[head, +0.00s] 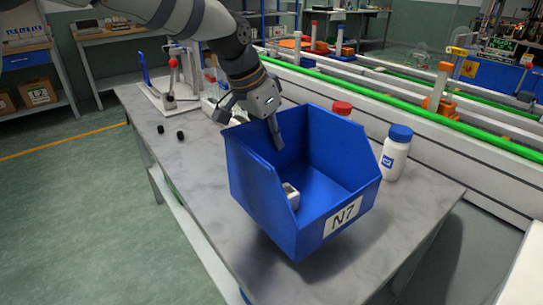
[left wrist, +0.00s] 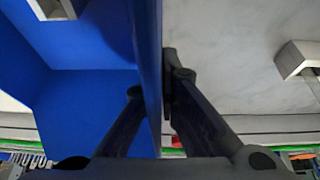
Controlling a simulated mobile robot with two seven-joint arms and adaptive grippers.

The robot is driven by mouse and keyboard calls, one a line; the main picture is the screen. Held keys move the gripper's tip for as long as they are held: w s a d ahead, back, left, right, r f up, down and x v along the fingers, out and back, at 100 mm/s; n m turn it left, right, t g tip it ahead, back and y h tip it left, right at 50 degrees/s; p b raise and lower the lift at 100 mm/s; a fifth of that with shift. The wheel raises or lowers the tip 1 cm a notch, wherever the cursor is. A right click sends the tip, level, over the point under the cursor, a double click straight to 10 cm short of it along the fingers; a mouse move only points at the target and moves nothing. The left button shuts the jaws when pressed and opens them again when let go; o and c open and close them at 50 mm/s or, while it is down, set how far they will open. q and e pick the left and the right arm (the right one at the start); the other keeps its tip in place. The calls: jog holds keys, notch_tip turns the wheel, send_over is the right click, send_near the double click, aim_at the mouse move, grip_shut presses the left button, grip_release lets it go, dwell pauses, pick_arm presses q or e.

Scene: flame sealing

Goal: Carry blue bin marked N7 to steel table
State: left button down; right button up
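The blue bin marked N7 (head: 262,196) is over the right part of a grey mottled table (head: 200,170), its label facing the lower right. It looks tilted and seems raised, with a dark shadow under it. A small whitish block-like thing (head: 291,195) is inside. My left gripper (head: 250,125) is at the bin's back left rim, one finger inside and one outside. In the left wrist view its fingers (left wrist: 154,95) close on both sides of the blue wall (left wrist: 149,50). I cannot tell whether this table is the steel one. My right gripper is not in view.
A white bottle with a blue cap (head: 396,152) stands right of the bin; a red cap (head: 342,108) shows behind it. A white stand (head: 172,88) and two small black pieces (head: 180,135) are at the table's far left. A conveyor with a green rail (head: 400,105) runs behind. Open floor (head: 90,220) lies left.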

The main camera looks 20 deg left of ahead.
aim_at(270, 155)
pick_arm(q)
jog(key=shift+w+a+f, duration=0.2)
jog(key=shift+a+f, duration=0.05)
jog(key=shift+f, duration=0.65)
jog(key=shift+w+a+f, duration=0.25)
jog(key=shift+a+f, duration=0.05)
jog(key=shift+f, duration=0.6)
jog(key=shift+w+a+f, duration=0.2)
jog(key=shift+a+f, duration=0.05)
jog(key=shift+f, duration=0.65)
jog(key=shift+f, duration=0.1)
jog(key=c, duration=1.8)
grip_release()
